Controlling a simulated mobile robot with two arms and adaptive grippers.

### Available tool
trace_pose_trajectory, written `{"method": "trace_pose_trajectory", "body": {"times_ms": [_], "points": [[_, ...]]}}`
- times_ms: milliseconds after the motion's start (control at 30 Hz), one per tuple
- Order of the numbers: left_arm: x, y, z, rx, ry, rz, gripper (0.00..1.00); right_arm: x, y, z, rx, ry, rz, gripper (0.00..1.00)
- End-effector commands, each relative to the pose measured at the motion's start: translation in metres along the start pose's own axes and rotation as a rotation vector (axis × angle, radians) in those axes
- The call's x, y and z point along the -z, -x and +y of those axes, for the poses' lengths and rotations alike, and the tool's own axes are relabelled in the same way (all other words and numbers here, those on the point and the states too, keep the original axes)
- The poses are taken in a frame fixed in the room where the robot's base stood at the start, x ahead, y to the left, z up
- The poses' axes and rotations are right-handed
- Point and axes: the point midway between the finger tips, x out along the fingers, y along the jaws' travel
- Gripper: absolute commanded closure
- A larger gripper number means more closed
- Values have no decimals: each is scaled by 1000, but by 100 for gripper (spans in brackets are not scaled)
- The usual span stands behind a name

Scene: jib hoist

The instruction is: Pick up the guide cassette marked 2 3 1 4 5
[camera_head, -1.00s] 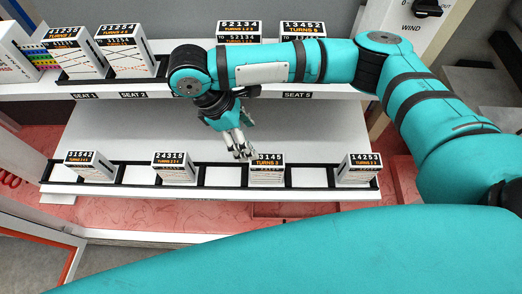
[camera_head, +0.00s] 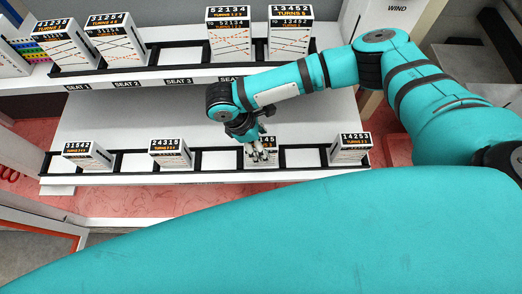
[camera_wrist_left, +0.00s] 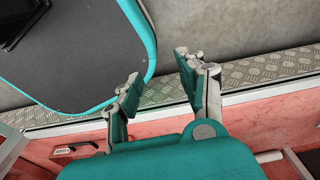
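My left gripper (camera_wrist_left: 158,74) is open and empty in the left wrist view, above the floor. It does not show in the head view.
The lower rack (camera_head: 215,177) also holds cassettes 31542 (camera_head: 88,157), 24315 (camera_head: 171,155) and 14253 (camera_head: 350,151), with empty slots between. Above, a shelf with seat labels holds cassettes 41235 (camera_head: 68,49), 31254 (camera_head: 120,42), 52134 (camera_head: 229,38) and 13452 (camera_head: 290,42).

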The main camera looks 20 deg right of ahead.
Motion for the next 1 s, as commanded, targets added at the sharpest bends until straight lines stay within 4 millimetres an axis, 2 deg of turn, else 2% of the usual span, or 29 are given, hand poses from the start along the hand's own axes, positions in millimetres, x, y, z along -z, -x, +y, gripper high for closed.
{"method": "trace_pose_trajectory", "body": {"times_ms": [133, 300, 1000], "points": [[-8, 8, 1, -1, 0, -13, 60, 0, -23, 1, 1, 0, -4, 29], [-16, 10, 2, -3, 0, -27, 60, 1, -37, 1, 0, 0, -1, 29], [-14, 12, 2, -2, -1, -24, 60, 3, -42, 1, 0, 0, -1, 29]]}}
